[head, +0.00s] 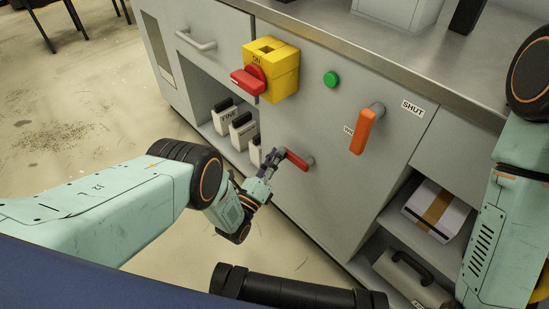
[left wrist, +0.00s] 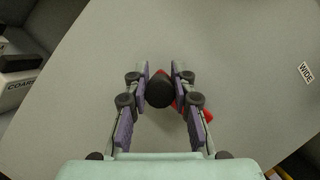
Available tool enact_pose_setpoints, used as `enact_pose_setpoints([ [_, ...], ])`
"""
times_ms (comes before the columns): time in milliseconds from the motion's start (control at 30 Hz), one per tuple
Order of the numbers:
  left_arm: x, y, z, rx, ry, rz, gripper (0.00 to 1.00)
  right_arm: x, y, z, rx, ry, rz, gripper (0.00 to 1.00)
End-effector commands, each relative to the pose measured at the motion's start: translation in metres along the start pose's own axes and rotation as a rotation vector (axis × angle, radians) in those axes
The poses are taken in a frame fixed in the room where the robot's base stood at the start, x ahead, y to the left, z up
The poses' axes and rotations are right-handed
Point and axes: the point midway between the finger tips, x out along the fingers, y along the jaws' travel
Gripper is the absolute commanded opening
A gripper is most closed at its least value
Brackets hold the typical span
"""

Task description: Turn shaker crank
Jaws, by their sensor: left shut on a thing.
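The fingers hide part of the red arm. My right arm shows at the right edge, but its gripper is out of view.
Above the crank are a yellow switch box (head: 285,70) with a red knob (head: 248,80), a green button (head: 330,79) and an orange lever (head: 367,130) by a SHUT label. Labelled bins (head: 226,117) fill a shelf at left. A box (head: 437,210) sits in a right cubby.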

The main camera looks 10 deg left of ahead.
Motion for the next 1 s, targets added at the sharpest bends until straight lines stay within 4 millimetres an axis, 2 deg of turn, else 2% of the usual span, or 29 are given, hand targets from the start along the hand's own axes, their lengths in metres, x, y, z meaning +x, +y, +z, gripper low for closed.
enact_pose_setpoints([
  [33,0.0018,-0.0065,-0.0071,-0.003,0.016,-0.016,0.00,0.0002,0.0000,0.0000,0.000,0.000,0.000,0.40],
  [467,0.0014,-0.0047,-0.0078,0.003,0.020,-0.013,0.00,0.0002,0.0000,0.0000,0.000,0.000,0.000,0.40],
  [500,0.0013,-0.0046,-0.0079,0.002,0.020,-0.013,0.27,0.0002,0.0000,0.0000,0.000,0.000,0.000,0.40],
  [767,0.0012,-0.0042,-0.0068,0.002,0.017,-0.013,0.48,0.0002,0.0000,0.0000,0.000,0.000,0.000,0.40],
  [1000,0.0008,-0.0027,-0.0047,0.004,0.013,-0.010,0.48,0.0002,0.0000,0.0000,0.000,0.000,0.000,0.40],
])
